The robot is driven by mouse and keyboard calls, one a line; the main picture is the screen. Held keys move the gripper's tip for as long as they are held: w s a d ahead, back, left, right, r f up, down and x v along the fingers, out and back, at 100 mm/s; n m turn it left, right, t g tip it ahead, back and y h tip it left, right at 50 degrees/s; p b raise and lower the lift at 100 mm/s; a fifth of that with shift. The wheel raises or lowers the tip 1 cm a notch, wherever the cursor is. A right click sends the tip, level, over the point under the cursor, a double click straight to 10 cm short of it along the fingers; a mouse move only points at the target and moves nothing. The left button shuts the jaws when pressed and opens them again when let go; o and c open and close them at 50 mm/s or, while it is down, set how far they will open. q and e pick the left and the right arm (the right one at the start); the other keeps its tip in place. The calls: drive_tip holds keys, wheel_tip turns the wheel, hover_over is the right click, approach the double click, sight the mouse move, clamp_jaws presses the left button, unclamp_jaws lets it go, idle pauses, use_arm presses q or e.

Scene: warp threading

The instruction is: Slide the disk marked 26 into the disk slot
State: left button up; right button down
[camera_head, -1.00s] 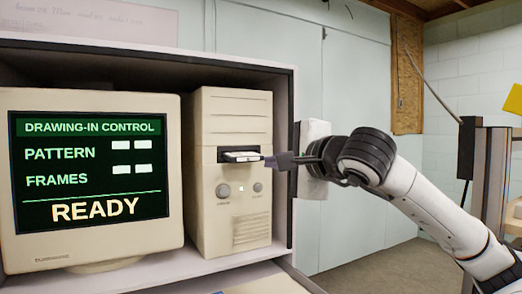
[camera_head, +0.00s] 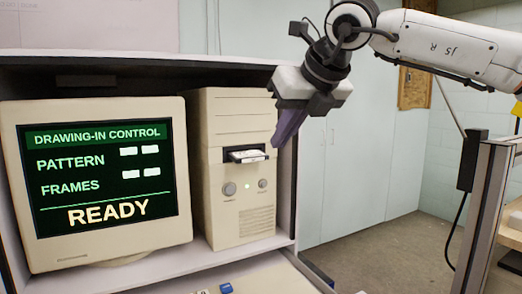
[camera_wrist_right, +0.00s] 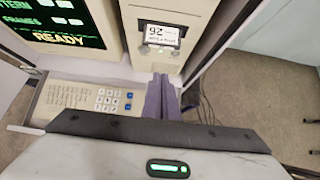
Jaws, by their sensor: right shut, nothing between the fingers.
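The disk marked 26 (camera_head: 247,157) lies flat, part way in the dark disk slot (camera_head: 229,154) of the beige computer tower (camera_head: 232,120), with its front part sticking out. In the right wrist view the disk (camera_wrist_right: 163,36) shows its white label with 26 upside down. My right gripper (camera_head: 279,143) is shut and empty, pointing down just right of the tower's front and apart from the disk. Its dark purple fingers (camera_wrist_right: 161,82) lie together in the wrist view, nearer the camera than the disk. My left gripper is not in view.
A beige monitor (camera_head: 100,252) reading READY stands left of the tower in an open cabinet (camera_head: 200,268). A keyboard (camera_wrist_right: 75,95) with a number pad lies below on a pull-out shelf. A grey post (camera_head: 487,215) stands at right.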

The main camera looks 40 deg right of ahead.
sight(245, 154)
use_arm(q)
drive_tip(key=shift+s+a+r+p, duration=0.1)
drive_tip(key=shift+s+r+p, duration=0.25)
drive_tip(key=shift+p, duration=0.45)
use_arm(e)
drive_tip(key=w+d+f, duration=0.2)
drive_tip(key=w+f, duration=0.3)
drive_tip(key=w, duration=0.3)
drive_tip(key=shift+w+d, duration=0.3)
drive_tip(key=shift+d, duration=0.05)
